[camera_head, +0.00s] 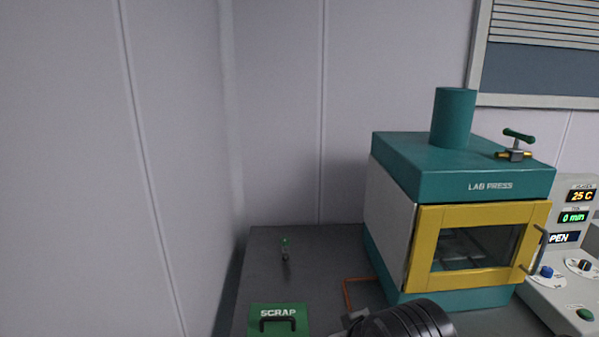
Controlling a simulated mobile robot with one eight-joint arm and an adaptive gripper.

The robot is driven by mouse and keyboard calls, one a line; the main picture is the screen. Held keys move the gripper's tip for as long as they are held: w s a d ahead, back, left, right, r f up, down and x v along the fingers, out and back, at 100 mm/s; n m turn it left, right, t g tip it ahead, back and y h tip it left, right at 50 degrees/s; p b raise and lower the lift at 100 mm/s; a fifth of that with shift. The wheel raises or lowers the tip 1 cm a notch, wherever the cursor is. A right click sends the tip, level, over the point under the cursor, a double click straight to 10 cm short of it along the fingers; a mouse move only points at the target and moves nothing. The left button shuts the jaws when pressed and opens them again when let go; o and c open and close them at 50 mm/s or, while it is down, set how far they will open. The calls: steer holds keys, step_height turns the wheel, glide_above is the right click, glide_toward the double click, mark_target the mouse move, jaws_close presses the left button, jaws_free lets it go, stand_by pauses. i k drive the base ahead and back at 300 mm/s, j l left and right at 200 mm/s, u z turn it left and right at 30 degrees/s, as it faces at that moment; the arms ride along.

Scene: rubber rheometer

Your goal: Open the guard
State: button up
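The guard (424,250) is a yellow-framed door with a clear window on the front of the teal and white lab press (462,186). It appears to lie flat against the press front. A grey bar handle (537,250) stands out at its right edge. Through the window the inside of the press shows dimly. A dark ribbed cylinder at the bottom edge looks like part of my arm. My gripper's fingertips do not show, and nothing visible touches the guard or its handle.
The control panel (575,255) right of the press has lit displays; one, partly covered, reads "PEN". A green scrap box (278,318) stands front left on the dark bench (325,245). A small green-topped item (285,250) stands behind it.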

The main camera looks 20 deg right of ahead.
mark_target(534, 215)
steer(key=z, duration=1.4)
steer(key=k+l, duration=0.15)
steer(key=l, duration=0.25)
steer(key=k+l+z, duration=0.1)
steer(key=l, duration=0.35)
